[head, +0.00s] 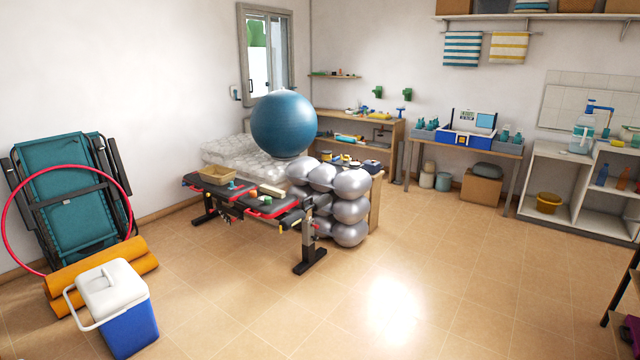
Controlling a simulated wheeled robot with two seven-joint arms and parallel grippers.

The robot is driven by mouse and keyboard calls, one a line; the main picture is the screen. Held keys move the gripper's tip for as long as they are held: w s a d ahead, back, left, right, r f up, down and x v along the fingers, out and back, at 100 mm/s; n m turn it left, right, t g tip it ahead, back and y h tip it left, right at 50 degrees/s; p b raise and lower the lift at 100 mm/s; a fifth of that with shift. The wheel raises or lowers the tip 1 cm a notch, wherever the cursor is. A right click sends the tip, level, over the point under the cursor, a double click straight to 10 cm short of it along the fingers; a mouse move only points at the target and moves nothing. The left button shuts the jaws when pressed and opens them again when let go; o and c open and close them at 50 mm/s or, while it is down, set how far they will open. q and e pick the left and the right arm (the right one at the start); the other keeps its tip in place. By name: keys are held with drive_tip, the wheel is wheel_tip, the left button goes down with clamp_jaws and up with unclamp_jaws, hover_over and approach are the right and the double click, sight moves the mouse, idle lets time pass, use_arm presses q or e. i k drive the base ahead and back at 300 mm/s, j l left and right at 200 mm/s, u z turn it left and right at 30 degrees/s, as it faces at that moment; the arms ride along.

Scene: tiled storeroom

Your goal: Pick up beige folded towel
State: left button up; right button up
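I cannot clearly make out a beige folded towel in the head view. A small flat beige item (271,190) lies on the black and red weight bench (258,209); it is too small to tell what it is. A tan tray (217,175) sits on the bench's left end. A blue-and-white striped towel (462,50) and a yellow-and-white striped towel (509,48) hang from the rail under the wall shelf. Neither of my grippers is in view.
Silver balls (350,184) are stacked beside the bench, near a large blue ball (284,124). A blue and white cooler (128,325), orange rolls (142,259) and a folded teal chair (70,185) stand at left. The tiled floor (430,270) is clear at centre right.

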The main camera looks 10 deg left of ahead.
sight(265, 189)
drive_tip(key=i+j+u, duration=0.35)
drive_tip(key=i, duration=0.2)
drive_tip(key=i+j+u, duration=0.35)
drive_tip(key=i, duration=0.25)
drive_tip(key=i+l+u, duration=0.1)
drive_tip(key=i+u, duration=0.25)
drive_tip(key=i, duration=0.25)
drive_tip(key=i+z, duration=0.1)
drive_tip(key=i, duration=0.6)
drive_tip(key=i+j, duration=0.1)
drive_tip(key=i, duration=0.6)
drive_tip(key=i+j+z, duration=0.15)
drive_tip(key=i, duration=0.55)
